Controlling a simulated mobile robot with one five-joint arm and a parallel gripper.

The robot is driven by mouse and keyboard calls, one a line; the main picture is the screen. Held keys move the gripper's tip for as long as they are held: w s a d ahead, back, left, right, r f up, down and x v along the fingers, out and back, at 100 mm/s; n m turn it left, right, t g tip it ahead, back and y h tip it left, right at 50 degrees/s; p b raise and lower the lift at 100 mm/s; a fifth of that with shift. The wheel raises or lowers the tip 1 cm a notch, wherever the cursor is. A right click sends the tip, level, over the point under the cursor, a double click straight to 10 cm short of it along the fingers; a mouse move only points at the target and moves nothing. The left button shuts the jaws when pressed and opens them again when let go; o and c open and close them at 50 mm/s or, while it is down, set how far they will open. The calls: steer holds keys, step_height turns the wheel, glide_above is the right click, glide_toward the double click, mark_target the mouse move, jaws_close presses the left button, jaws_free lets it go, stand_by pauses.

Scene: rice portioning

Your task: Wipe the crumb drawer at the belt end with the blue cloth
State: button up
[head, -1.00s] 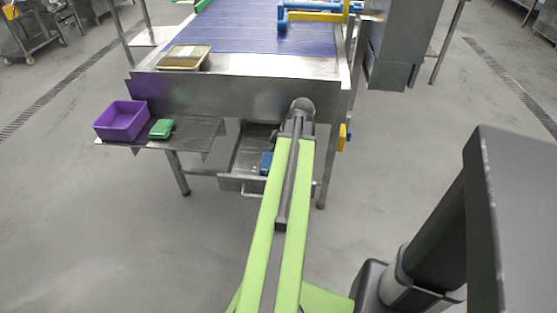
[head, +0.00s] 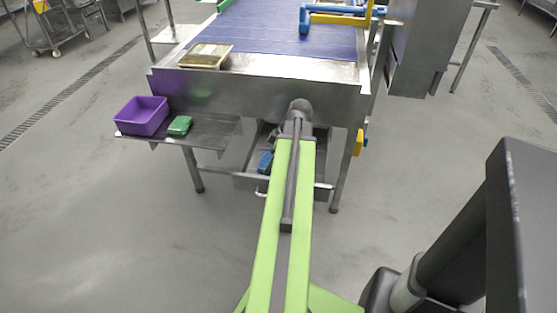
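The crumb drawer (head: 247,181) is pulled out under the end of the blue belt (head: 275,38), with its handle toward me. A blue thing (head: 265,162), which looks like the blue cloth, shows in the drawer just left of my arm. My green arm reaches forward over the drawer and covers its middle and right part. My gripper is hidden behind the arm, so I cannot see its fingers or whether it touches the cloth.
A side shelf (head: 215,132) at the left holds a purple bin (head: 141,116) and a green folded cloth (head: 180,125). A gold tray (head: 206,55) sits on the belt end. A yellow-and-blue frame (head: 335,18) stands over the belt. Table legs stand beside the drawer; the floor at left is clear.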

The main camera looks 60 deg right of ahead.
steer(key=shift+w+a, duration=0.1)
steer(key=shift+w, duration=0.2)
steer(key=shift+w+d+f, duration=0.1)
steer(key=shift+w+d, duration=0.1)
steer(key=shift+d, duration=0.55)
steer(key=shift+w+d, duration=0.2)
steer(key=shift+d, duration=0.55)
steer(key=shift+s, duration=0.15)
steer(key=shift+s+d, duration=0.35)
steer(key=shift+s, duration=0.7)
steer(key=shift+s+d, duration=0.35)
steer(key=shift+s, duration=0.65)
steer(key=shift+s+d, duration=0.35)
steer(key=shift+s, duration=0.7)
steer(key=shift+s+d, duration=0.25)
steer(key=shift+s, duration=0.55)
steer(key=shift+s+d, duration=0.2)
steer(key=shift+s, duration=0.55)
steer(key=shift+s+d, duration=0.3)
steer(key=shift+s, duration=0.6)
steer(key=shift+s+d, duration=0.3)
steer(key=shift+s, duration=0.55)
steer(key=shift+f, duration=0.1)
